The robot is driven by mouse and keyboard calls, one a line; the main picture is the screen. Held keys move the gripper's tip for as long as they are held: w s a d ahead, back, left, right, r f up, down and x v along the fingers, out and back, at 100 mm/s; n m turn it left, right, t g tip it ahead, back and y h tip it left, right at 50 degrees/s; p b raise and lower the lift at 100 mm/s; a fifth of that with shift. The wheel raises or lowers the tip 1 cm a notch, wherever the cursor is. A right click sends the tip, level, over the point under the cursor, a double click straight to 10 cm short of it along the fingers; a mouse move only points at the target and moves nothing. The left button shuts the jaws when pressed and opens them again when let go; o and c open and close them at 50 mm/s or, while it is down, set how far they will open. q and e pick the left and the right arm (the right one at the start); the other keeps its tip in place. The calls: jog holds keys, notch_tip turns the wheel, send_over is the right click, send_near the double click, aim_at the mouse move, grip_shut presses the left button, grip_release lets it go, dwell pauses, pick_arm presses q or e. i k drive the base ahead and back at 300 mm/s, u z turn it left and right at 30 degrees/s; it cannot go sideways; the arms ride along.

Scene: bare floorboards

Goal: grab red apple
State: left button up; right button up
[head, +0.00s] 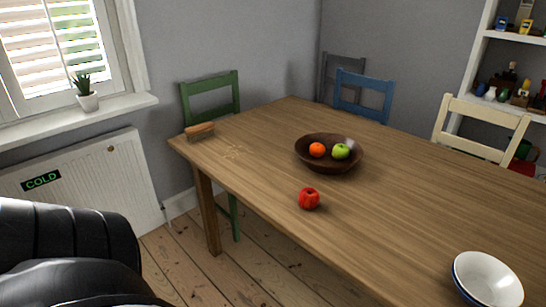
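A red apple (309,199) sits on the wooden table (400,215), near its front edge and in front of a dark brown bowl. Nothing touches it. Neither of my grippers shows in the head view.
The brown bowl (312,163) holds an orange fruit (317,150) and a green apple (341,151). White bowls (487,280) stand at the lower right. A brush (200,131) lies at the table's left corner. Green (210,84), blue (363,83) and cream (482,112) chairs stand around the table.

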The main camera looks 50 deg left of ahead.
aim_at(309, 198)
jog(key=u, duration=1.55)
jog(key=k, duration=0.95)
jog(key=u, duration=0.55)
jog(key=i, duration=1.2)
jog(key=z, duration=0.75)
